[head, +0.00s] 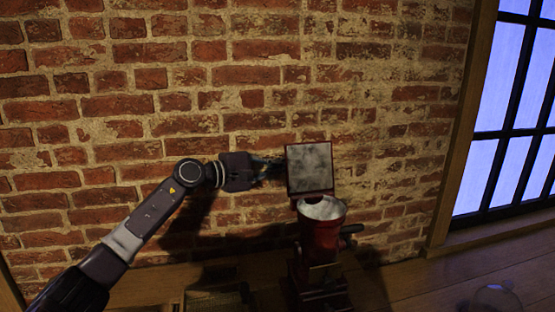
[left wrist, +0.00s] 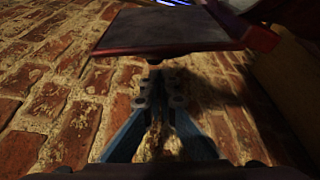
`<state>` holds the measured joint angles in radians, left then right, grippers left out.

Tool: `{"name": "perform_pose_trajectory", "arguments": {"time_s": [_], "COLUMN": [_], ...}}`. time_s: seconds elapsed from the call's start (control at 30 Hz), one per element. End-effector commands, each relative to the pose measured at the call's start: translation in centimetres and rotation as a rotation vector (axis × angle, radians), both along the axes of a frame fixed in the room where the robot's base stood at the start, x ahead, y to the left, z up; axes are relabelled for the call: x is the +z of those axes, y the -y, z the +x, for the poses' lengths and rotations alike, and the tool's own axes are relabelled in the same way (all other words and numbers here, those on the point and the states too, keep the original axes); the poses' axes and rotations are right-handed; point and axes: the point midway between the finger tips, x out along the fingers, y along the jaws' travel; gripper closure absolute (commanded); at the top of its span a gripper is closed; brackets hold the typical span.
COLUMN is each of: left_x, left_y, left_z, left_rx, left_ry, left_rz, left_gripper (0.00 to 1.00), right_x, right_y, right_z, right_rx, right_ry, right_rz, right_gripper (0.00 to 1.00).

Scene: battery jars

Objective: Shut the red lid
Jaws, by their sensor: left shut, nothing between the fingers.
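The red lid (head: 310,168) stands open and upright in the head view, its grey inner face toward the camera and a red rim around it. It sits above the red grinder (head: 322,240), whose pale metal bowl (head: 322,208) is uncovered. My left gripper (head: 277,170) reaches in from the left and is shut and empty, its tips at or just behind the lid's left edge. In the left wrist view the lid (left wrist: 160,32) lies just beyond the shut fingertips (left wrist: 155,80); whether they touch it I cannot tell. My right gripper is in neither view.
A brick wall (head: 150,60) rises close behind the grinder and my left arm. A dark handle (head: 352,229) sticks out on the grinder's right. A boxy object (head: 215,300) is at the lower left and a clear round object (head: 496,298) at the lower right. A window (head: 510,110) is at the right.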

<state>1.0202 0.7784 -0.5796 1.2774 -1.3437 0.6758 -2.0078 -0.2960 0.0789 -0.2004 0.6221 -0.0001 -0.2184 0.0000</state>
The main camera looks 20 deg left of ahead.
Motion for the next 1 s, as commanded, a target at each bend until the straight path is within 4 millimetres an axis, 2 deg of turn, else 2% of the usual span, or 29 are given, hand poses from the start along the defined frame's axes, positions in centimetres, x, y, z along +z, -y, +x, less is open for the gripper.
{"name": "perform_pose_trajectory", "arguments": {"time_s": [0.03, 0.2, 0.63, 1.0], "left_x": [0.4, 0.6, 0.6, 0.7], "left_y": [0.2, 0.8, 0.9, 1.1], "left_z": [-0.4, -1.2, -1.5, -1.8], "left_rx": [0.001, 0.000, 0.001, 0.000], "left_ry": [-0.001, -0.001, 0.000, 0.050], "left_rz": [0.003, 0.001, -0.001, 0.032], "left_gripper": [1.00, 1.00, 1.00, 1.00], "right_x": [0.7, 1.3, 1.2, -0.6], "right_y": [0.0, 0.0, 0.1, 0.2], "right_z": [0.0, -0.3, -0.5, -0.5], "right_rx": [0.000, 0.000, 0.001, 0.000], "right_ry": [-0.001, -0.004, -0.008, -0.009], "right_rz": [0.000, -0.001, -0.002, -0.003], "right_gripper": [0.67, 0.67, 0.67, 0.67]}}
